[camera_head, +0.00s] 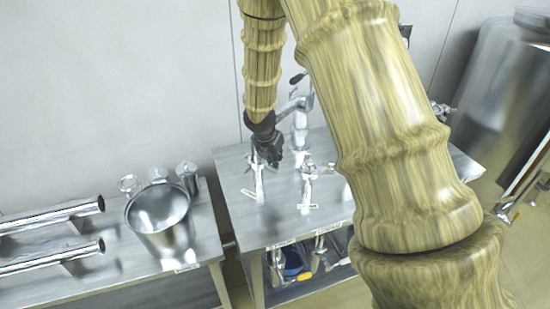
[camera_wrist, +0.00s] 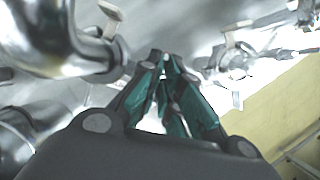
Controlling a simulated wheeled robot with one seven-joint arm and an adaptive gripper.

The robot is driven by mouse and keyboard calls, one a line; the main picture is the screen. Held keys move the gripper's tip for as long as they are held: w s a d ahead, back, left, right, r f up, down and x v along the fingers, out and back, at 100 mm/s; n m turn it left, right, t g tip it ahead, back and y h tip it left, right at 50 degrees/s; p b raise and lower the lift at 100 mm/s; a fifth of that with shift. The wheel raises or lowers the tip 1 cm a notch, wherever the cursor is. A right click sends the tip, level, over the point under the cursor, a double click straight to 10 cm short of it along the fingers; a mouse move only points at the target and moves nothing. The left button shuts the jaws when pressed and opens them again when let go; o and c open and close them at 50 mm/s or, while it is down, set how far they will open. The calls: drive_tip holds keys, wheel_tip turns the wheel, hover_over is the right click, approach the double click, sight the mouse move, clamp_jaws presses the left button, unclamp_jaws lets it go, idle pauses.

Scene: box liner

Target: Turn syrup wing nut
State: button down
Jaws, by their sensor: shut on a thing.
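My gripper (camera_head: 272,158) is at the top of the left one of two upright metal fittings on the steel table. The left fitting (camera_head: 258,184) shows below my fingers. In the wrist view my dark, teal-padded fingers (camera_wrist: 168,62) are close together, shut on a wing nut that they mostly hide. I cannot read any label that says which one is syrup.
A steel bucket (camera_head: 160,218) and metal tubes (camera_head: 55,215) stand on the left table (camera_head: 110,285). A curved steel pipe (camera_wrist: 60,45) is close to my gripper in the wrist view. A large steel tank (camera_head: 500,85) stands at the right. Valves and a blue container (camera_head: 292,262) are below the tabletop.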

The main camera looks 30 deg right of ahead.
drive_tip(key=c, duration=1.6)
unclamp_jaws()
drive_tip(key=shift+v, duration=6)
